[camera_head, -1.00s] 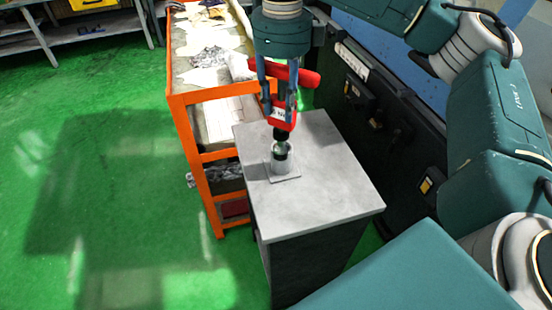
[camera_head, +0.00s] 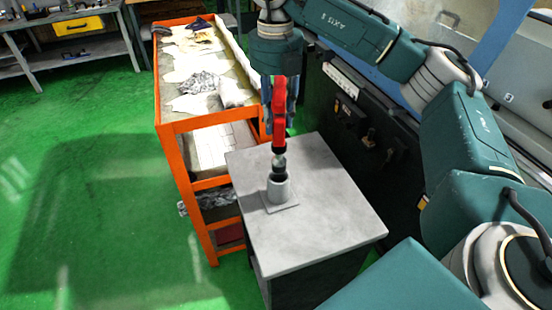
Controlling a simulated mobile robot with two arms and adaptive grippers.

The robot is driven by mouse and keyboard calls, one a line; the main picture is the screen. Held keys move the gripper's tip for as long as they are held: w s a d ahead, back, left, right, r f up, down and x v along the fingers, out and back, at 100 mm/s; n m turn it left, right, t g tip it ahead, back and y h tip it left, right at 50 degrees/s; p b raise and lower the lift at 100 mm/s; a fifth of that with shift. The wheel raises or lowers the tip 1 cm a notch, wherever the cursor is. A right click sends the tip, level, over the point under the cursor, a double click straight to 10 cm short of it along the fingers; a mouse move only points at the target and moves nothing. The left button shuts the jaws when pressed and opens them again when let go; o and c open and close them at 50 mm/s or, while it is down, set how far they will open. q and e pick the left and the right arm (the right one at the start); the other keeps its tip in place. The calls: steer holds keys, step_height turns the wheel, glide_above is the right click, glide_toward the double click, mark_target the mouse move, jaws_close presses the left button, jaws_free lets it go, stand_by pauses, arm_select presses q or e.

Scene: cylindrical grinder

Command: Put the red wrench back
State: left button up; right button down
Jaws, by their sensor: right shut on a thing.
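The red wrench (camera_head: 279,118) is upright in my right gripper (camera_head: 279,105), with its dark and metal lower end (camera_head: 278,163) pointing down. My right gripper is shut on the wrench and hangs above the grey pedestal. A small grey cup-like holder (camera_head: 278,190) on a square plate stands on the pedestal top (camera_head: 325,205). The wrench's lower end is right at the holder's mouth; I cannot tell whether it is inside or just above. My left gripper is not in view.
An orange shelf cart (camera_head: 176,150) with cloths and papers stands close to the pedestal's left. The dark machine body (camera_head: 365,140) is close behind on the right. A workbench (camera_head: 75,30) is at the far left. Green floor (camera_head: 100,190) is free on the left.

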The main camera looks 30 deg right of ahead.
mark_target(276, 155)
step_height(276, 155, down, 11)
steer(key=p, duration=0.3)
steer(key=shift+f, duration=0.25)
steer(key=shift+f, duration=0.2)
steer(key=c, duration=1.3)
jaws_free()
steer(key=shift+o, duration=0.2)
steer(key=shift+r, duration=0.1)
